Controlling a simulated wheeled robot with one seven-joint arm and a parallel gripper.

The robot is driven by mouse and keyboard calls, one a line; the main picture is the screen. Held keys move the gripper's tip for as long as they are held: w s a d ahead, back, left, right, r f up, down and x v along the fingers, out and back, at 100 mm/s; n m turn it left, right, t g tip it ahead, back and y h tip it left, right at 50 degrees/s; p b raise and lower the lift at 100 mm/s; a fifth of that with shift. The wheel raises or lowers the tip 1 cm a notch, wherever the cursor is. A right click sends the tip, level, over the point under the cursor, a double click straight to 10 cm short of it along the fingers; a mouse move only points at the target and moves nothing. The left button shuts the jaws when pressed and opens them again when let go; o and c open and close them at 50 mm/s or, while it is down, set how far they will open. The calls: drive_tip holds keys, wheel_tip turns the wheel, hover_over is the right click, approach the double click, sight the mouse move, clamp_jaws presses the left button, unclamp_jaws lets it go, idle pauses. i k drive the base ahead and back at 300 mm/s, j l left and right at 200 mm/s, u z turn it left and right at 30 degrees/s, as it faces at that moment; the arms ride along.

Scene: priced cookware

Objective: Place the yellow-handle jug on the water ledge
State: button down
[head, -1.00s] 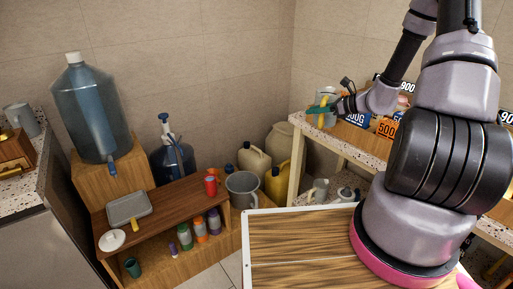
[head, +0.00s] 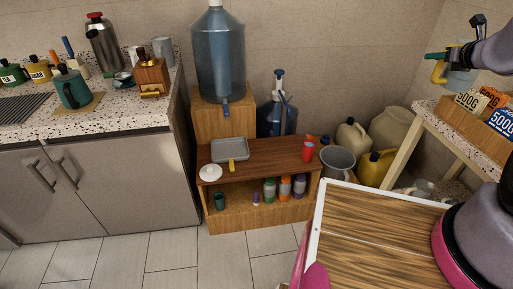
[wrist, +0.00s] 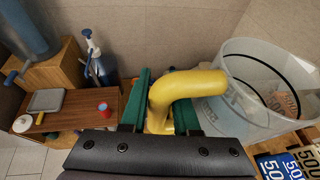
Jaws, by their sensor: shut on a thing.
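My gripper (head: 442,60) is shut on the yellow handle of a clear, see-through jug (head: 461,79), at the right of the head view. In the wrist view the yellow handle (wrist: 186,90) lies between the green finger pads of my gripper (wrist: 162,108), and the jug's clear body (wrist: 262,105) is to the right. The jug looks roughly upright, near the speckled counter on the right; whether it clears that counter is hard to tell. The low wooden ledge (head: 270,152) by the big blue water bottle (head: 218,55) is at the middle.
The ledge bears a grey tray (head: 230,150), a white lid (head: 210,173) and a red cup (head: 308,150), with bare top between tray and cup. Several bottles stand on its lower shelf. A grey bucket (head: 338,160) and yellow can (head: 377,167) stand to its right.

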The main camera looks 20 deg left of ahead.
sight(283, 145)
drive_tip(key=i+j+u, duration=0.15)
drive_tip(key=j+u, duration=0.15)
drive_tip(key=j, duration=0.2)
drive_tip(key=i+j+u, duration=0.25)
drive_tip(key=j, duration=0.2)
drive_tip(key=i+j+u, duration=0.3)
drive_tip(key=k+j, duration=0.05)
drive_tip(key=j, duration=0.05)
